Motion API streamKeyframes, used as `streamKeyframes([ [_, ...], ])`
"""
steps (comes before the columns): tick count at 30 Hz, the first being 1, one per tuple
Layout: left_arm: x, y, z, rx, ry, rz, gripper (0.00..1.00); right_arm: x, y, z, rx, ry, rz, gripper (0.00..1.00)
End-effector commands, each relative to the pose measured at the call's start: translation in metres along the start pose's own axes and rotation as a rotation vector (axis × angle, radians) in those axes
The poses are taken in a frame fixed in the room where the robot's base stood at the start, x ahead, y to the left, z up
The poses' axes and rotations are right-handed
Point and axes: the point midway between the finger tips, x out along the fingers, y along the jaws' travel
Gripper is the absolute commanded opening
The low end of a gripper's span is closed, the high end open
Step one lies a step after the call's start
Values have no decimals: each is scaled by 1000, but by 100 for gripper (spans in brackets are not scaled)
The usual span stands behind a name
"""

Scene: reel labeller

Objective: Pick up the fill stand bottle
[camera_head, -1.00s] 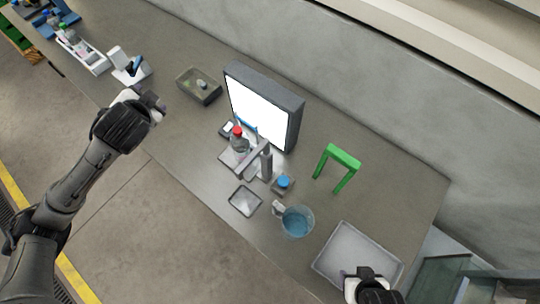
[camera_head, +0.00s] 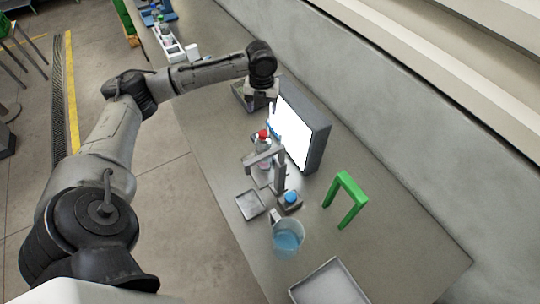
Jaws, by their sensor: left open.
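A clear bottle with a red cap (camera_head: 263,145) stands upright in the grey fill stand (camera_head: 279,175), partly behind the stand's arm. My left gripper (camera_head: 261,104) points down over the bench, above and behind the bottle in the picture, close to the left end of the lit panel. It is open, with nothing seen between its fingers, and it looks apart from the bottle. My right gripper is out of view.
The bright panel (camera_head: 293,131) stands right behind the bottle. A green arch (camera_head: 347,200) and a large tray (camera_head: 330,284) stand to the right.

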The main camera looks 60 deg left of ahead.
Motion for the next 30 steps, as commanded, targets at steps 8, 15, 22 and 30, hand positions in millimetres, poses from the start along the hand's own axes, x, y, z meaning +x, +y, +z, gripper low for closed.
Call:
streamKeyframes([
  [8,2,0,0,253,0,3,63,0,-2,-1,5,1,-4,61],
  [15,36,1,-1,279,2,5,63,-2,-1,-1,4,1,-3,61],
  [22,71,0,0,276,1,3,63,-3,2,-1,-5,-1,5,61],
  [30,87,0,0,277,-1,4,63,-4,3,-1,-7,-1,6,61],
])
